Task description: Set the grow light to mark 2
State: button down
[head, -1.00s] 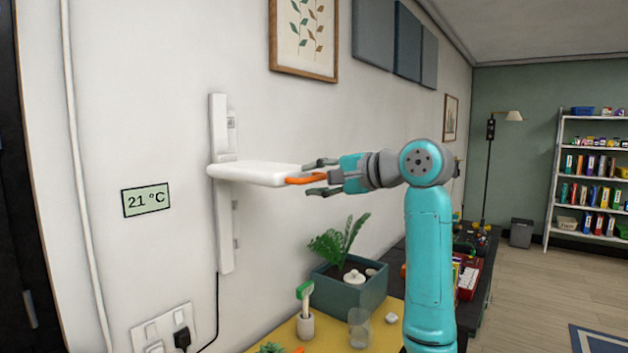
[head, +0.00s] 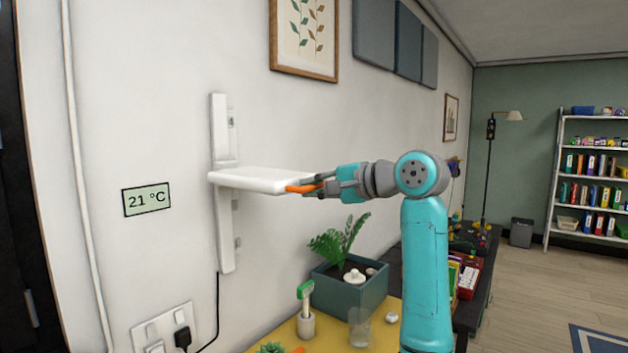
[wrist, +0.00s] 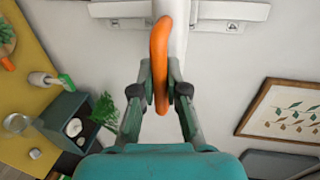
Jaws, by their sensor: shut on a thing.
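The grow light is a white flat lamp arm (head: 262,181) that sticks out from a white vertical rail (head: 225,235) on the wall. Its orange handle (head: 300,189) is at the free end. My gripper (head: 315,186) is shut on this handle. In the wrist view the orange handle (wrist: 160,60) lies between the two fingers. A mark that looks like 4 shows on the rail above the lamp arm. Lower tabs stick out from the rail, but their numbers cannot be read.
The space directly under the lamp arm is clear.

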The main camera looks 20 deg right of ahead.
notch_tip(320, 180, down, 10)
jog(key=shift+f, duration=0.15)
jog(key=c, duration=1.2)
grip_release()
jog(key=v, duration=1.2)
jog(key=shift+s, duration=0.1)
